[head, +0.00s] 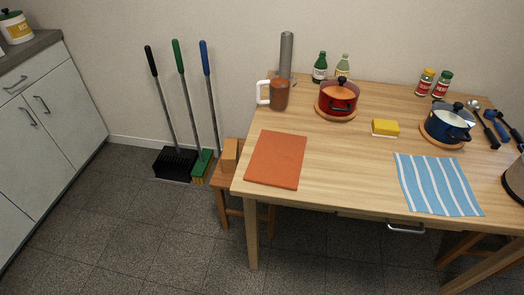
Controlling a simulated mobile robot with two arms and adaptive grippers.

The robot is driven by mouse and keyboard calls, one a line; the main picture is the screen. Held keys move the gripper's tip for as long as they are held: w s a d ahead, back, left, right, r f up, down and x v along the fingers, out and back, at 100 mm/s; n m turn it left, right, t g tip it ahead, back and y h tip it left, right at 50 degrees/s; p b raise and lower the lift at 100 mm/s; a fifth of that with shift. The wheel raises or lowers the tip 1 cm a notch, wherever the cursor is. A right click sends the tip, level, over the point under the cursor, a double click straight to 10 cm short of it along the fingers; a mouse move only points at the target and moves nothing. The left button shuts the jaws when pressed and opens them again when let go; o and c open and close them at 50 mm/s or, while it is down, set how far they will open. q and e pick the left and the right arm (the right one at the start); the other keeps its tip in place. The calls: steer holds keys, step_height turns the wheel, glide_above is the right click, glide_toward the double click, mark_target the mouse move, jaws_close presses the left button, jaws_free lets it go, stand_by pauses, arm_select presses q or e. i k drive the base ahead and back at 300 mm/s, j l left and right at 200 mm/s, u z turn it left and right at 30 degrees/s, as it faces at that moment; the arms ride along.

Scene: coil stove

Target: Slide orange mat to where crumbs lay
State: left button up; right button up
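The orange mat (277,159) lies flat at the left front of the wooden table (340,165), close to its left and front edges. No crumbs can be made out on the table in the head view. Neither of my grippers is in view.
A brown mug (280,95), a red pot (339,97), a yellow sponge (385,128), a blue pot (449,121) and a striped cloth (438,184) are on the table. The tabletop between mat and cloth is clear. A stool (224,190) and brooms (178,160) stand left.

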mark_target(277, 159)
steer(key=i+l+u, duration=0.1)
steer(key=i+l, duration=0.15)
steer(key=i, duration=0.25)
steer(key=i+l, duration=0.25)
steer(key=i, duration=0.3)
steer(key=u, duration=0.05)
